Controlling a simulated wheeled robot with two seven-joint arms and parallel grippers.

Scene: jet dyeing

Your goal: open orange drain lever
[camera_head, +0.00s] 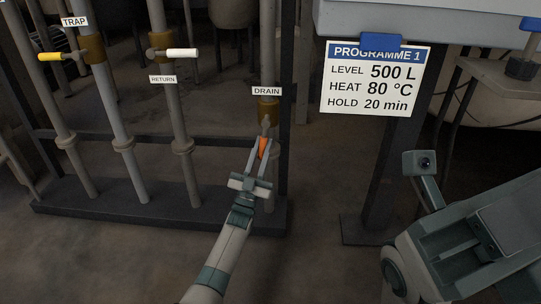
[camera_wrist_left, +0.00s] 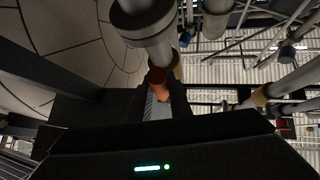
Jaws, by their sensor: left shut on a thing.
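The orange drain lever (camera_head: 263,147) is on the pipe under the DRAIN label (camera_head: 267,91), just below a brass-coloured valve body (camera_head: 269,110). In the head view it appears to point downward, roughly along the pipe. My left gripper (camera_head: 263,152) is shut on the lever, with a finger on each side of it. In the left wrist view the orange lever (camera_wrist_left: 159,83) shows between the dark fingers, beside a thick grey pipe (camera_wrist_left: 143,22). Part of the lever is hidden by the fingers. My right arm is at the lower right, and its gripper fingers are not visible.
The TRAP pipe has a yellow lever (camera_head: 49,57) and the RETURN pipe a white lever (camera_head: 182,53), both about horizontal. A dark frame base (camera_head: 120,208) runs below the pipes. A programme sign (camera_head: 375,79) and dark post (camera_head: 383,180) stand to the right.

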